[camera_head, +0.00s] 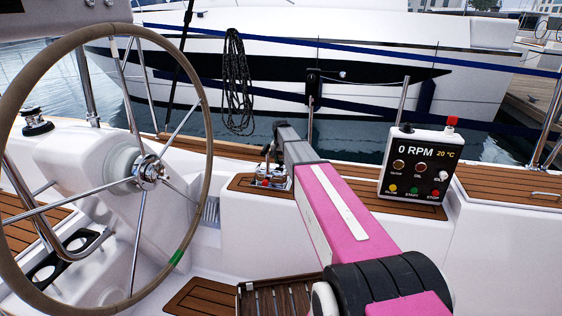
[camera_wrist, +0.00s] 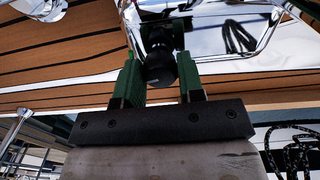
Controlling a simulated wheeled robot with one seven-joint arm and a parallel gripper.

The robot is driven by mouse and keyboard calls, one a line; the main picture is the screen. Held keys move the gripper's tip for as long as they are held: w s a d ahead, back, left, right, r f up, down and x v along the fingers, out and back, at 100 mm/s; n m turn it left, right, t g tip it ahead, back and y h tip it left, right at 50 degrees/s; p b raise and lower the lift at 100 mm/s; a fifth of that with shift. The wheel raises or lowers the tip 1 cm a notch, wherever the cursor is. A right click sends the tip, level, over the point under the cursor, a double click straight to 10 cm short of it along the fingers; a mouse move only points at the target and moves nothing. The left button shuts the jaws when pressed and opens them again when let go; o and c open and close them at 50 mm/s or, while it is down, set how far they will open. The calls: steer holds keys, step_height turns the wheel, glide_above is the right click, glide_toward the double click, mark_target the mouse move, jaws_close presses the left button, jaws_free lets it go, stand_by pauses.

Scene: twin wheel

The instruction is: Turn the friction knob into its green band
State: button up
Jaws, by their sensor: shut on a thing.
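A dark round knob (camera_wrist: 160,66) with a small pale mark shows in the wrist view, in front of a shiny chrome plate (camera_wrist: 225,40). My gripper (camera_wrist: 158,82) has a green finger on each side of the knob and is shut on it. In the head view my pink arm reaches to a small chrome fitting (camera_head: 268,183) with a red spot on the side ledge. The gripper's hold is too small to make out there. I cannot make out a green band around the knob, and the fingers hide part of it.
A large steering wheel (camera_head: 203,150) with a green rim mark stands at the left. A control box (camera_head: 416,167) reading 0 RPM and 20 °C stands right of my arm.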

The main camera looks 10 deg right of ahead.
steer(key=o, duration=0.9)
steer(key=shift+n, duration=0.3)
